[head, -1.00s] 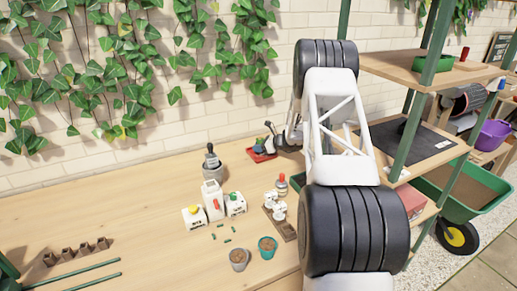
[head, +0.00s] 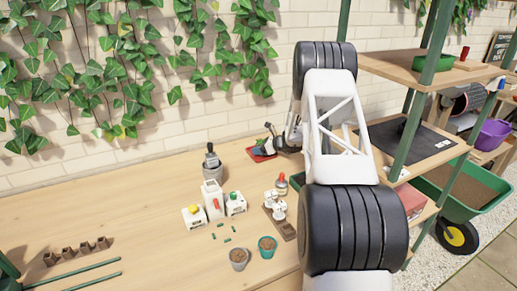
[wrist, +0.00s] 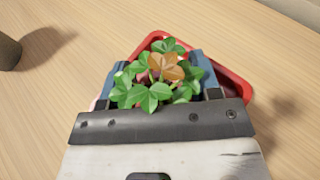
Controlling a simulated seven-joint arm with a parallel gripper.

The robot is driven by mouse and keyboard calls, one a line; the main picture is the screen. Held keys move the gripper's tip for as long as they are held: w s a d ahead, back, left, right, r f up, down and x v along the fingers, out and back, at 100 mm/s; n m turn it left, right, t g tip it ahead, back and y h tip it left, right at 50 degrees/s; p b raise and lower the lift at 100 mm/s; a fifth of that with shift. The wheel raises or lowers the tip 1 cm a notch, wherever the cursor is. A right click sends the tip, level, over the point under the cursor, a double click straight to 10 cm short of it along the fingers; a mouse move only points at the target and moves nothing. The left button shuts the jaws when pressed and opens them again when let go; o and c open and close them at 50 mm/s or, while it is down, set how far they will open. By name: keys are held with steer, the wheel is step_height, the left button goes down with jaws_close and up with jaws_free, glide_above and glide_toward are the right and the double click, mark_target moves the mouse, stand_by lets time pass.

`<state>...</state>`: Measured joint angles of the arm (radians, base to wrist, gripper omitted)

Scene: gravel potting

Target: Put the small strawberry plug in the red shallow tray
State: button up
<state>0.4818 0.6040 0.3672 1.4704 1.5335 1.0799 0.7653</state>
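The red shallow tray (wrist: 236,84) lies on the bench beneath my gripper in the wrist view. It also shows in the head view (head: 258,157) near the wall, partly behind my arm. The small strawberry plug (wrist: 152,88), with green leaves and one orange-brown leaf, is between the blue fingers of my gripper (wrist: 160,72), over the tray area. Its leaves hide the root plug and the inner finger faces. I cannot tell whether the fingers press on it or whether it touches the tray floor.
A small wooden rack (head: 284,228) and two small pots (head: 267,246) are nearer. The bench's left middle is clear.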

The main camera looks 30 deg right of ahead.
steer(key=shift+s+f, duration=0.1)
steer(key=shift+f, duration=0.15)
steer(key=shift+r, duration=0.25)
steer(key=shift+v, duration=3.8)
steer(key=shift+r, duration=0.15)
steer(key=shift+a, duration=0.1)
